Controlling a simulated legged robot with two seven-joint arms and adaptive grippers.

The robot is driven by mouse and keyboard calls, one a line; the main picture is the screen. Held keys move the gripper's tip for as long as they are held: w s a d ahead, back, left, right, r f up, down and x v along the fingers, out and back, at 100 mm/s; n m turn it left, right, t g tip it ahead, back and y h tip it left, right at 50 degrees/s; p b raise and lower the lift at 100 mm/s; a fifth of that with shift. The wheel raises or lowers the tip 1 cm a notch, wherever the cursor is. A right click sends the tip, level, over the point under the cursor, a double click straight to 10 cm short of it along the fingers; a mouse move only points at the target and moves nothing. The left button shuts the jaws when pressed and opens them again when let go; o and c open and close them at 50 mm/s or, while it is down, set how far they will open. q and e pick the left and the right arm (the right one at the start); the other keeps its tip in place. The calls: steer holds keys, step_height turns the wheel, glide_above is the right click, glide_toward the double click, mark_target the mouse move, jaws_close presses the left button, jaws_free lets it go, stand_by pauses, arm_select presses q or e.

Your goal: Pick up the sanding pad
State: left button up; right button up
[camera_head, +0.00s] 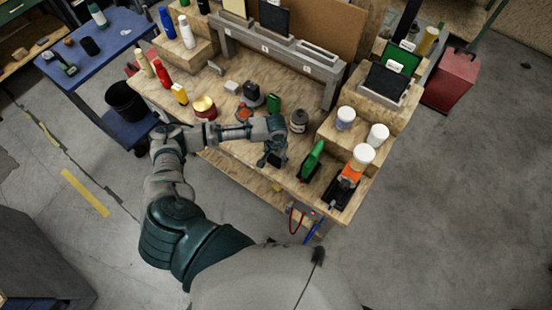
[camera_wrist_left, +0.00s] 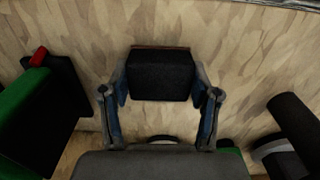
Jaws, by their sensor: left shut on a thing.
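The sanding pad (camera_wrist_left: 160,76) is a dark block with a thin brown edge, seen in the left wrist view between my two fingers. My left gripper (camera_wrist_left: 161,98) is shut on it, a finger along each side. In the head view my left gripper (camera_head: 271,158) points down at the front part of the wooden workbench (camera_head: 235,165). There the pad is mostly hidden under the gripper, with only a dark patch showing. I cannot tell whether the pad still touches the bench top. My right gripper is not in view.
A green tool (camera_head: 312,160) stands close to the right of my gripper. A dark bottle (camera_head: 298,121), white-lidded jars (camera_head: 345,118) and an orange-and-black tool (camera_head: 347,182) are farther right. A red-and-gold tin (camera_head: 204,107) is on the left. Bare wood lies near the front edge.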

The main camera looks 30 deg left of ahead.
mark_target(275, 158)
arm_select(q)
steer(key=shift+r, duration=0.1)
steer(key=shift+r, duration=0.3)
step_height(275, 158, up, 3)
steer(key=shift+s+f, duration=0.1)
steer(key=s+d+r, duration=0.1)
steer(key=s+d, duration=0.1)
steer(key=s, duration=1.3)
steer(key=shift+s+d+r+b, duration=0.2)
steer(key=shift+s+d+b, duration=0.05)
steer(key=shift+s+b, duration=0.1)
